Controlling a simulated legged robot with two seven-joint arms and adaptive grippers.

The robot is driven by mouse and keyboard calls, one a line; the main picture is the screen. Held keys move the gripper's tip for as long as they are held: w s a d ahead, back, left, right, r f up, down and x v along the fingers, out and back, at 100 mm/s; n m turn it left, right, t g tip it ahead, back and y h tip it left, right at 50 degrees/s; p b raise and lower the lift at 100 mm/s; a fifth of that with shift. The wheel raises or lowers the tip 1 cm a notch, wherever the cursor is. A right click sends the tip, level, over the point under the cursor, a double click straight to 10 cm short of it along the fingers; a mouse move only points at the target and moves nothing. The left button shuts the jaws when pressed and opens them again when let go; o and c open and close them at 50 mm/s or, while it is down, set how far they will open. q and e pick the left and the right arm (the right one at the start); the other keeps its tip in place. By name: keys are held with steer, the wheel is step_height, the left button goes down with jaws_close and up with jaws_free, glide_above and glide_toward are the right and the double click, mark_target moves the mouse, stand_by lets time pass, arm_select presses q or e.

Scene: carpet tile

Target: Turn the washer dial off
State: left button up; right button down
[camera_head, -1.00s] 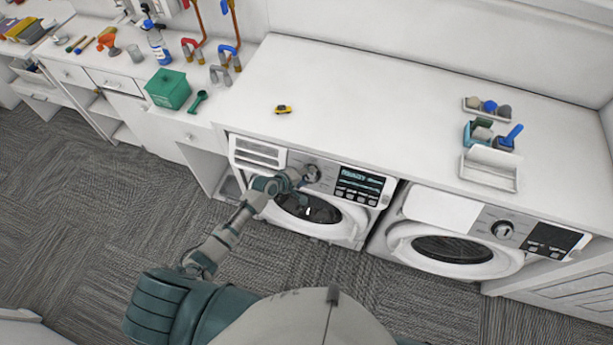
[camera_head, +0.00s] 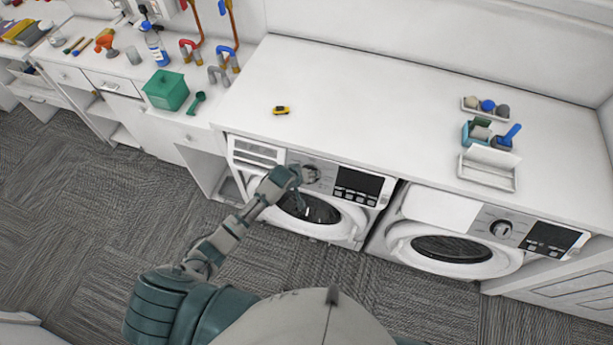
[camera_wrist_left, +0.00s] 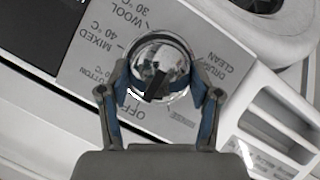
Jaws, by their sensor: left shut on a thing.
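The washer dial (camera_head: 312,173) is a round chrome knob on the control panel of the left washer (camera_head: 330,212). In the left wrist view the dial (camera_wrist_left: 160,52) has a black pointer mark directed toward the printed word OFF. My left gripper (camera_head: 298,176) is at the dial. Its two fingers, also in the left wrist view (camera_wrist_left: 163,82), are shut on either side of the knob. The washer's display (camera_head: 358,183) is dark. My right gripper is not in view.
A second washer (camera_head: 455,243) with its own dial (camera_head: 502,229) stands to the right. The white counter (camera_head: 370,100) above holds a small yellow car (camera_head: 282,110) and trays at right. A green box (camera_head: 166,90) is at left. Carpet floor in front is open.

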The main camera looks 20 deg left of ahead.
arm_select(q)
steer(key=shift+s+f, duration=0.3)
steer(key=shift+f, duration=0.15)
steer(key=o, duration=1.1)
steer(key=shift+c, duration=0.2)
steer(key=shift+o, duration=0.4)
steer(key=shift+w+r, duration=0.1)
steer(key=shift+w, duration=0.05)
steer(key=shift+r, duration=0.15)
steer(key=shift+r, duration=0.2)
steer(key=v, duration=1.1)
steer(key=shift+r, duration=0.15)
